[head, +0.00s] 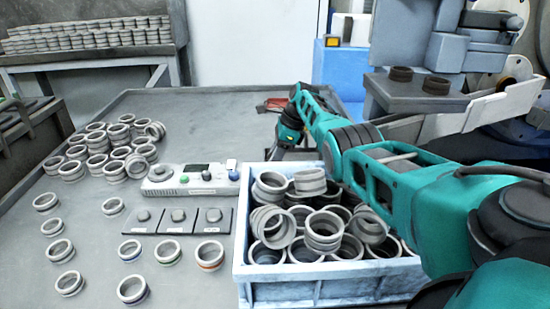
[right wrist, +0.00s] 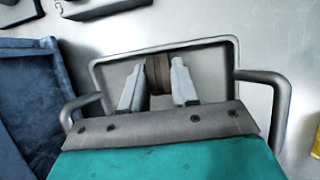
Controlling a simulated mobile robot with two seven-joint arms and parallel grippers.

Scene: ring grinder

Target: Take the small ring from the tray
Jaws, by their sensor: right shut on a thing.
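My right arm reaches over the pale blue tray (head: 310,291) of rings, and its gripper (head: 278,150) is behind the tray's far edge. In the right wrist view my right gripper (right wrist: 157,88) is shut on a small dark brown ring (right wrist: 157,70), seen edge-on between the two pale fingers. The tray's blue wall (right wrist: 22,110) shows at the left of that view, apart from the gripper. Several larger grey rings (head: 323,232) are piled in the tray. The held ring cannot be made out in the head view. My left gripper is not in view.
Several grey rings (head: 98,140) stand on the table at the left. A control box (head: 185,178) and a panel with three knobs (head: 175,230) lie beside the tray. Two dark rings (head: 401,73) sit on the machine at back right.

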